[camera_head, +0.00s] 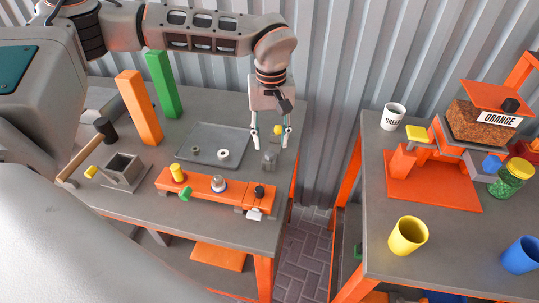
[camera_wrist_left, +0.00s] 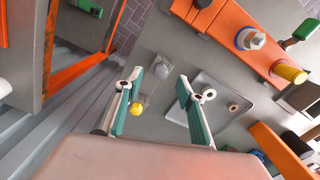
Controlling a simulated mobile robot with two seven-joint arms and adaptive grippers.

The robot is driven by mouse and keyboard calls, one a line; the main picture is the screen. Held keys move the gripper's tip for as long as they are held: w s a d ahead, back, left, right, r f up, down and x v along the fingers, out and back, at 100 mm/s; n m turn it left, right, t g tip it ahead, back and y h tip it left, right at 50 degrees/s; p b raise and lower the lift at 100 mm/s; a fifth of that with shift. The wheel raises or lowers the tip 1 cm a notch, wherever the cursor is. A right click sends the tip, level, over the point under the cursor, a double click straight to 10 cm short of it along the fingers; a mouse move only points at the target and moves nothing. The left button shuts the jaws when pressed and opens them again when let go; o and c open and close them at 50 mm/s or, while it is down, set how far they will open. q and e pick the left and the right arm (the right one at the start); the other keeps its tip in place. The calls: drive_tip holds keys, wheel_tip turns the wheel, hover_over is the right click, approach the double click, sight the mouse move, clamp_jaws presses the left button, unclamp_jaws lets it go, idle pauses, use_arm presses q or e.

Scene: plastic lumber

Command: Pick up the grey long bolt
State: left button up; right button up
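A grey object that looks like the grey long bolt (camera_head: 270,158) stands on the left table near its right edge. In the left wrist view the grey bolt (camera_wrist_left: 162,68) shows just beyond the fingertips. My left gripper (camera_head: 270,144) points down above that area, with its fingers apart. The left wrist view shows the same gripper (camera_wrist_left: 160,77) open, with nothing between its fingers. I cannot tell the exact height between the fingertips and the bolt. My right gripper is in neither view.
A yellow-headed piece (camera_wrist_left: 136,109) lies near the bolt. A grey tray (camera_head: 205,128) with small ring-like parts lies left of it. An orange beam (camera_head: 207,188) with fittings lies in front. Orange (camera_head: 138,108) and green (camera_head: 163,85) posts stand behind. A gap separates the right table (camera_head: 455,240).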

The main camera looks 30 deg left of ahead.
sight(269, 153)
use_arm(q)
drive_tip(key=shift+w+a+f, duration=0.1)
drive_tip(key=shift+a+f, duration=0.05)
drive_tip(key=shift+f, duration=1)
drive_tip(key=shift+w+a+f, duration=0.1)
drive_tip(key=shift+a+f, duration=0.05)
drive_tip(key=shift+f, duration=1)
clamp_jaws()
drive_tip(key=shift+r, duration=0.15)
